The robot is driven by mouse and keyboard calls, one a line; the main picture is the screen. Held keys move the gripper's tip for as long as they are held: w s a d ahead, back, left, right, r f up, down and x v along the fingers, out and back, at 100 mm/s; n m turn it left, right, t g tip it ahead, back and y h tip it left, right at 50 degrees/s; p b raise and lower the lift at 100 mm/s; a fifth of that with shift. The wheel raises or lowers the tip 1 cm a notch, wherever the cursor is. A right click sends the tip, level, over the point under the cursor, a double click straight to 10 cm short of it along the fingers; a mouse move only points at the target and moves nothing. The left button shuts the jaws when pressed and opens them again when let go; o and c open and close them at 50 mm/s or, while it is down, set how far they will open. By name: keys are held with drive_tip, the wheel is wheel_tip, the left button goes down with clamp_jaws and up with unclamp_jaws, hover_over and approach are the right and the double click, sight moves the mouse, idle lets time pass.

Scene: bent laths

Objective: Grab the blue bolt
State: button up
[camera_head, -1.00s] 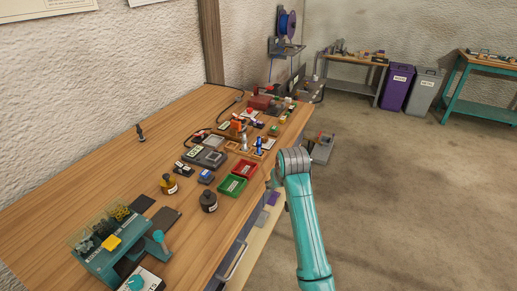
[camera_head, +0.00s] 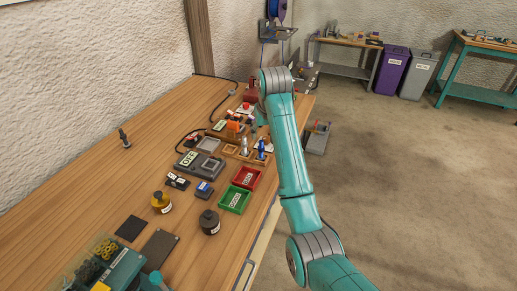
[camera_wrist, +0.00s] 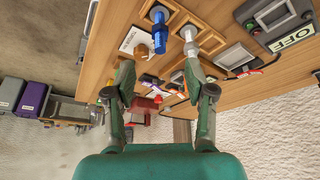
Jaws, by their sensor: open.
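The blue bolt (camera_head: 262,148) stands upright in a wooden holder on the bench, toward the right edge. In the wrist view the blue bolt (camera_wrist: 159,38) hangs into the top of the picture, beyond the fingertips and roughly between them. A silver-grey bolt (camera_head: 244,146) stands beside it, and it also shows in the wrist view (camera_wrist: 189,42). My gripper (camera_wrist: 158,84) is open and empty, with its fingers spread and apart from the bolt. In the head view the gripper is mostly hidden by my wrist.
A red tray (camera_head: 248,178) and a green tray (camera_head: 235,200) lie in front of the bolts. A grey device marked OFF (camera_head: 200,163) is to their left. Purple (camera_head: 392,68) and grey bins (camera_head: 420,75) stand on the floor beyond.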

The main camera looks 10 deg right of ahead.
sight(262, 143)
drive_tip(key=x, duration=0.9)
drive_tip(key=shift+s+f, duration=0.15)
drive_tip(key=shift+c, duration=0.2)
clamp_jaws()
